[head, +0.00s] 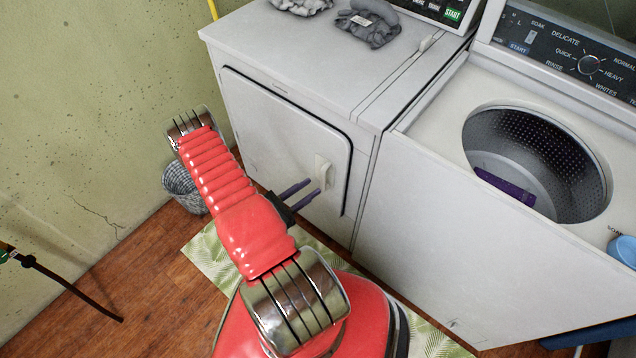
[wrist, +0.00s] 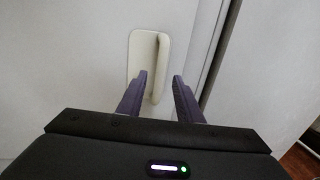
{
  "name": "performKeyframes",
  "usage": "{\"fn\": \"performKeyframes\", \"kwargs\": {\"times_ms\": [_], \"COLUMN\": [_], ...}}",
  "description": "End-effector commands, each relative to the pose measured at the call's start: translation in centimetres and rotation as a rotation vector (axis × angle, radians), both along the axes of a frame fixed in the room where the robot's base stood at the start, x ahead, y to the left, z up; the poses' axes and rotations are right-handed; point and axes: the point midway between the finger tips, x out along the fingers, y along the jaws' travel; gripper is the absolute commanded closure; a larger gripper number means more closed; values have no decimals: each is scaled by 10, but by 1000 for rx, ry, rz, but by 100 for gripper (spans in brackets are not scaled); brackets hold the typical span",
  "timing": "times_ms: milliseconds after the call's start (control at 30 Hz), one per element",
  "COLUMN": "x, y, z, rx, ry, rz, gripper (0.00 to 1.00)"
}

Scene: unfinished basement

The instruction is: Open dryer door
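The dryer (head: 290,60) is the white machine at the left, and its front door (head: 285,135) looks closed. The door's pale handle (head: 325,172) is on the right side of the door. In the wrist view the handle (wrist: 149,62) is a rounded plate with a raised grip along its right part. My gripper (head: 310,190) is in front of the door just by the handle. In the wrist view its two dark purple fingers (wrist: 161,83) are apart, with the grip's lower end near the left finger. I cannot tell whether they touch it.
A washer (head: 420,180) with its top opening uncovered and purple cloth (head: 505,186) inside stands at the right. A wicker basket (head: 184,188) is by the wall at the left. Grey cloths (head: 368,22) lie on the dryer. A green patterned mat (head: 207,250) lies on the wooden floor.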

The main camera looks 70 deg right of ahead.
Motion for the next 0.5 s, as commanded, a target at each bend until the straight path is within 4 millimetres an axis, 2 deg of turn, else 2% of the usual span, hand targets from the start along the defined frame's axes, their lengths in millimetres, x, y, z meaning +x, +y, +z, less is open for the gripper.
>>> {"fn": "performKeyframes", "kwargs": {"times_ms": [300,500], "x": [-19,-26], "y": [-27,-37], "z": [0,0], "rx": [-1,0], "ry": [0,0], "rz": [-3,-1], "gripper": [67,67]}}
